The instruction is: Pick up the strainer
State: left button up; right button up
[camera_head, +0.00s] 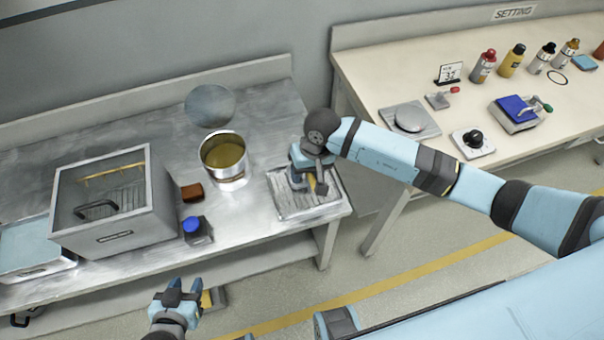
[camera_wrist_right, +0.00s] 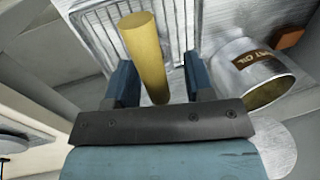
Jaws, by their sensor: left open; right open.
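My right gripper (camera_head: 312,186) is low over the ridged metal tray (camera_head: 287,207) at the right end of the steel bench. In the right wrist view its two fingers (camera_wrist_right: 160,78) are open, with a yellow cylinder (camera_wrist_right: 145,45) between them. A gap shows on the right side; contact on the left is unclear. The cylinder looks like a handle, but I cannot tell whether it belongs to the strainer; no mesh is clearly visible, and the gripper hides much of the tray in the head view. My left gripper (camera_head: 184,290) is open and empty in front of the bench.
A metal pot (camera_head: 226,172) of yellowish liquid, labelled oil in the wrist view (camera_wrist_right: 262,80), stands left of the tray. A cream table (camera_head: 400,85) holds bottles at right.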

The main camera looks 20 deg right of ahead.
jog(key=shift+f, duration=0.25)
grip_shut()
jog(key=shift+w, duration=0.1)
jog(key=shift+r, duration=0.2)
